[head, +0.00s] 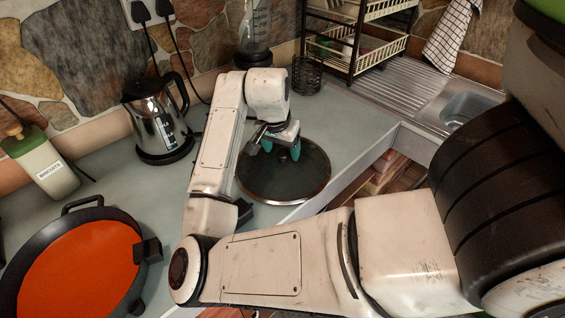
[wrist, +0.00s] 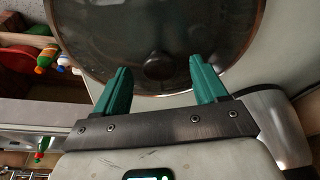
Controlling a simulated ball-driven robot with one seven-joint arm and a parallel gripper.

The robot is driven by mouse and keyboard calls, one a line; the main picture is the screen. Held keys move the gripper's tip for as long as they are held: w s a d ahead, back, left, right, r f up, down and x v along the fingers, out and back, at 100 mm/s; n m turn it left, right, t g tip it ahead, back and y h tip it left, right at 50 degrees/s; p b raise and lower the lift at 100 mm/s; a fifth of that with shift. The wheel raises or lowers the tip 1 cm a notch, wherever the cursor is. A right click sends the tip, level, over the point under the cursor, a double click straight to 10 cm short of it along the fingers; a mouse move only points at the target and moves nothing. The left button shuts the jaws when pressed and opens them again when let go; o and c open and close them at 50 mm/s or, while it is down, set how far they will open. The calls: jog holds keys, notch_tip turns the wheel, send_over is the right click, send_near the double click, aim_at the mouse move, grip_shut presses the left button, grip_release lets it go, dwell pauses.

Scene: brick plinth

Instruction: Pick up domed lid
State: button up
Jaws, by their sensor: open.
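The domed lid (head: 292,180) is a round, dark, see-through disc with a thin brownish rim, lying on the grey-green counter near its front edge. In the wrist view the lid (wrist: 110,30) fills the upper middle, with a dark round knob (wrist: 158,67) at its centre. My gripper (head: 283,152) is over the far part of the lid. Its two teal fingers (wrist: 160,78) are apart, with nothing held between them. In the wrist view the knob shows between and just beyond the fingertips. I cannot tell how high the fingers are above it.
A pan with an orange inside (head: 80,268) sits at the front left. A steel kettle (head: 158,122) and a blender (head: 254,30) stand behind. A wire holder (head: 306,76), a dish rack (head: 362,45) and a sink (head: 466,108) are at the back right.

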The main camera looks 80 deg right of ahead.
jog(key=shift+f, duration=0.3)
jog(key=shift+c, duration=0.3)
grip_shut()
jog(key=shift+d+r, duration=0.1)
dwell(0.5)
